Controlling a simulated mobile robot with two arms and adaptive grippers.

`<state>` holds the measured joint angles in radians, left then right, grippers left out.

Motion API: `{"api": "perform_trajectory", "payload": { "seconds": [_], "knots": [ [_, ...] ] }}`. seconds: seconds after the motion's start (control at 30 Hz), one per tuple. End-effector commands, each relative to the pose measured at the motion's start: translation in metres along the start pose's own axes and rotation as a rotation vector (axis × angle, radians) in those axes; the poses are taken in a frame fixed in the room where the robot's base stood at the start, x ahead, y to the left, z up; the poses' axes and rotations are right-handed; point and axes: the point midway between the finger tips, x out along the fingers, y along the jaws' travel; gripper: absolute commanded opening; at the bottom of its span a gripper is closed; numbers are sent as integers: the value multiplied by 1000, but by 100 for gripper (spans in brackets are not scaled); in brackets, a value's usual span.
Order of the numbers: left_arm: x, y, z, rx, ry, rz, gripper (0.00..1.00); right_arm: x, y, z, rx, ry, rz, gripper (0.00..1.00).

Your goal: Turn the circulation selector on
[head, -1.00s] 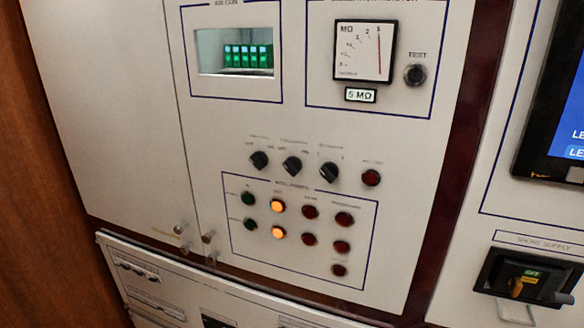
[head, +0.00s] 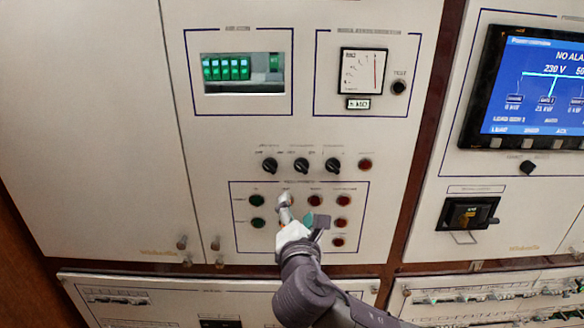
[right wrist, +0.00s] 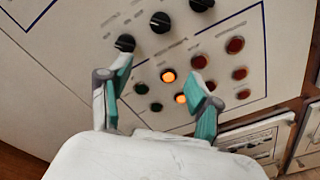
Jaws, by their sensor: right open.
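Three black rotary selectors stand in a row on the light panel. The middle one (head: 301,165) seems to be the circulation selector, though its label is too blurred to read surely. In the right wrist view that middle knob (right wrist: 160,22) shows near the top; its setting cannot be read. My right gripper (head: 301,213) is open and empty, below the knobs and in front of the lamp box. Its two fingers (right wrist: 158,75) stand apart in the right wrist view, the left fingertip just below the leftmost knob in the picture. My left gripper is not in view.
The left selector (head: 270,165) and right selector (head: 332,165) flank the middle one closely. A red button (head: 365,165) is right of them. Two orange lamps (right wrist: 168,76) are lit among green and red ones. Small latch knobs (head: 215,243) stick out lower left.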

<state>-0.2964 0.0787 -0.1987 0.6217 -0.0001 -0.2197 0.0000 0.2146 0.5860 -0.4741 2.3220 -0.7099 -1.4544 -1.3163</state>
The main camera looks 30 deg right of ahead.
Motion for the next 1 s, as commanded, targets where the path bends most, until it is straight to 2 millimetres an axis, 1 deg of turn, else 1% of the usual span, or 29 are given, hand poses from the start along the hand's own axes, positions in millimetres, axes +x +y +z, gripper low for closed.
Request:
{"api": "perform_trajectory", "payload": {
  "seconds": [0.03, 0.1, 0.17, 0.27, 0.37, 0.47, 0.6, 0.7, 0.83, 1.0],
  "knots": [
    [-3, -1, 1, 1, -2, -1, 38, -6, 9, 14, -10, -21, 16, 63],
    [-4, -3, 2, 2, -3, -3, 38, -10, 14, 22, -19, -36, 23, 63],
    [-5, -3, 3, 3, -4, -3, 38, -10, 15, 25, -23, -41, 25, 63],
    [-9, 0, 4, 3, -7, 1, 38, 0, 16, 26, -25, -44, 23, 63],
    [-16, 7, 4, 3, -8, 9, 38, 17, 16, 28, -25, -43, 22, 63],
    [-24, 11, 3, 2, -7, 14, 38, 39, 18, 29, -24, -43, 21, 63],
    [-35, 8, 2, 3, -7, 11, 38, 70, 19, 30, -23, -42, 22, 63],
    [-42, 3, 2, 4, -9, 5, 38, 89, 19, 30, -22, -41, 22, 63],
    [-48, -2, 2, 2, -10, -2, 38, 109, 18, 30, -21, -40, 22, 63],
    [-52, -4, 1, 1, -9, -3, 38, 123, 18, 29, -20, -39, 23, 63]
  ]
}}
